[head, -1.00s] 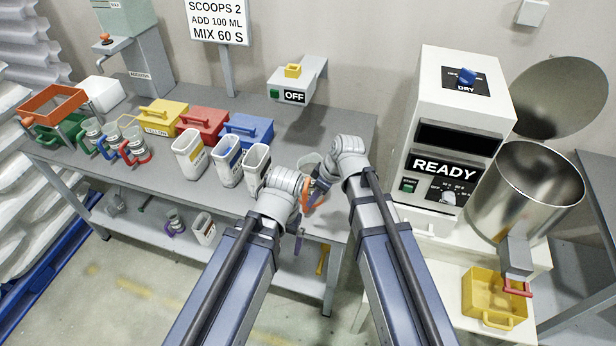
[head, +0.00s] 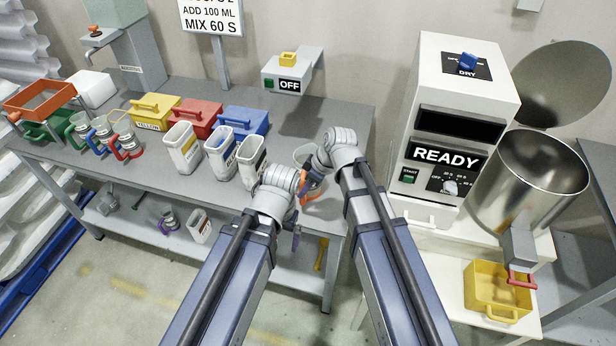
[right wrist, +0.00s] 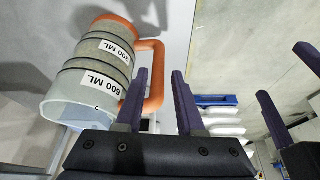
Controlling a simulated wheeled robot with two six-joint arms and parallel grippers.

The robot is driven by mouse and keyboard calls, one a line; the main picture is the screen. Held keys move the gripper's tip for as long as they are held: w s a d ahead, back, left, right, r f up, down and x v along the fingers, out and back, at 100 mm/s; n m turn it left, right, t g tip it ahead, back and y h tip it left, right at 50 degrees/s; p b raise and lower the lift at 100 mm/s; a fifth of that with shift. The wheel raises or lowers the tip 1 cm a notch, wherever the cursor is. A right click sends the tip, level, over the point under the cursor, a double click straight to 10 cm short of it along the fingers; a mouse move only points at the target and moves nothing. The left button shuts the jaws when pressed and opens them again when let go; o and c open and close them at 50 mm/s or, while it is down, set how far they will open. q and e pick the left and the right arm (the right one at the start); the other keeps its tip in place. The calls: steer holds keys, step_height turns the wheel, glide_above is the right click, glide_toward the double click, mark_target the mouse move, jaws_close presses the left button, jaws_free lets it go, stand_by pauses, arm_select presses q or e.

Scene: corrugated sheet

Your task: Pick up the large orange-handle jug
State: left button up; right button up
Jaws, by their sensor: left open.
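Several smaller jugs (head: 125,137) stand at the table's left. White bins (head: 220,150) and yellow, red and blue boxes (head: 195,118) stand left of the large jug. The READY machine (head: 450,120) and steel drum (head: 525,195) are at right. The table's front edge (head: 190,198) lies near my left arm.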

steer(key=b+x, duration=0.3)
steer(key=x, duration=0.1)
steer(key=shift+w+f, duration=0.1)
steer(key=shift+f, duration=0.15)
steer(key=shift+r, duration=0.1)
jaws_close()
stand_by(1.1)
